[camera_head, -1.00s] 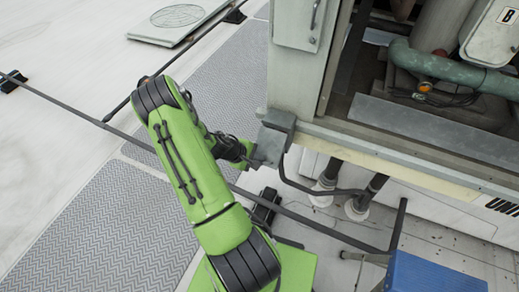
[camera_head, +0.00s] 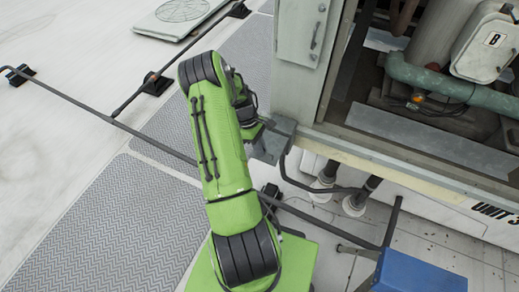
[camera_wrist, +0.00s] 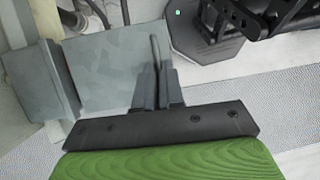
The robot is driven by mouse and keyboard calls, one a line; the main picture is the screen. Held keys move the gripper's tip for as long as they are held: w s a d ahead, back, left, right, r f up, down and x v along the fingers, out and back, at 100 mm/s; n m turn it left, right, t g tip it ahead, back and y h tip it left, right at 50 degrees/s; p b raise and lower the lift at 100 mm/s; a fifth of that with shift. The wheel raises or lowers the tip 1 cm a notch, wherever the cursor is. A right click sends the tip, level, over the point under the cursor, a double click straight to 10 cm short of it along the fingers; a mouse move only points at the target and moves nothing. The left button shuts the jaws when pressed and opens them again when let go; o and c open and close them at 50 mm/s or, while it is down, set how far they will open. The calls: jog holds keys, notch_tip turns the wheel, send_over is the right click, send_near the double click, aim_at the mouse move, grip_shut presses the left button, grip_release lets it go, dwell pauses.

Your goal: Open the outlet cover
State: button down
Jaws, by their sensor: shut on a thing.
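The grey metal outlet box (camera_head: 281,134) is fixed at the lower corner of the pale cabinet, and its cover faces my arm. In the wrist view a flat galvanised grey panel (camera_wrist: 105,68) fills the upper left, beside a grey box side (camera_wrist: 38,82). My gripper (camera_wrist: 158,72) is shut on a thin upright grey edge at the right end of this panel, which looks like the cover's edge. In the head view my gripper is mostly hidden behind my green arm, close against the box. I cannot tell how far the cover stands open.
The open cabinet (camera_head: 440,150) with pipes is to the right of the box. A dark conduit (camera_head: 300,190) and two pipes run below it. Black rails (camera_head: 120,125) cross the roof on the left. A blue box (camera_head: 420,272) stands at lower right.

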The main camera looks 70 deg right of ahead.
jog(key=shift+d+r, duration=0.2)
jog(key=shift+r, duration=0.15)
